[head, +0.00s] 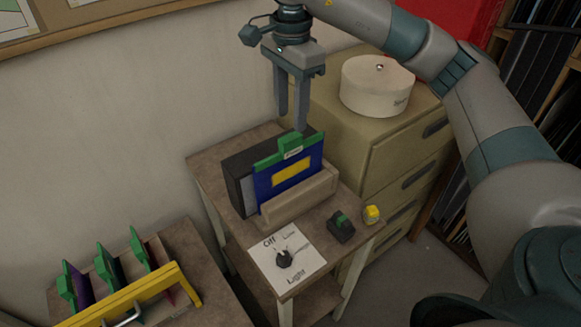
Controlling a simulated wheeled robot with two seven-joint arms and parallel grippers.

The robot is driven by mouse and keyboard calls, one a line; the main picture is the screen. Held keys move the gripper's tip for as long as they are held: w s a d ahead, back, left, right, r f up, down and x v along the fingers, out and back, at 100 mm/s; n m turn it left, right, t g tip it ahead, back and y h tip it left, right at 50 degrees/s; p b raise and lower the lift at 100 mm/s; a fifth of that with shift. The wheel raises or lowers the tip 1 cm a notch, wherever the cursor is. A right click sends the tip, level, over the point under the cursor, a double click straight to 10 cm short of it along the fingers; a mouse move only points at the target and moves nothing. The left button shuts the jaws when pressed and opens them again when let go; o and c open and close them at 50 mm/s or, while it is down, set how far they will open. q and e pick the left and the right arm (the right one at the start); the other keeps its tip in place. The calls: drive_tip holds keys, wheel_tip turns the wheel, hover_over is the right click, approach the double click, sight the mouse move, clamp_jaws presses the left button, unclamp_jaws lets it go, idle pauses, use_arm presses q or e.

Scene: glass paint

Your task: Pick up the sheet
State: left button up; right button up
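A blue sheet (267,189) with a yellow rectangle and a green top edge with a raised labelled tab stands upright in a wooden holder (298,202) on the small table. The holder's front wall hides its lower part. A dark grey box-like part stands right behind it. My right gripper (292,118) points down above and behind the sheet's top edge. Its two fingers are apart with nothing seen between them; its exact distance from the tab is hard to tell. My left gripper is not in view.
A white card (309,259) with a dark knob, a small dark block with a green top (341,226) and a yellow item (372,215) are at the table's front. A drawer cabinet (343,141) bears a round white box (377,86). A rack with a yellow bar (130,294) holds green-tabbed sheets.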

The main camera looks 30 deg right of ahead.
sight(291, 136)
drive_tip(key=shift+f, duration=1.4)
drive_tip(key=shift+p, duration=0.3)
drive_tip(key=shift+f+p, duration=0.75)
drive_tip(key=shift+p, duration=0.05)
wheel_tip(291, 136, down, 3)
drive_tip(key=shift+w+r+p, duration=0.1)
drive_tip(key=shift+p, duration=0.65)
drive_tip(key=shift+f, duration=0.45)
clamp_jaws()
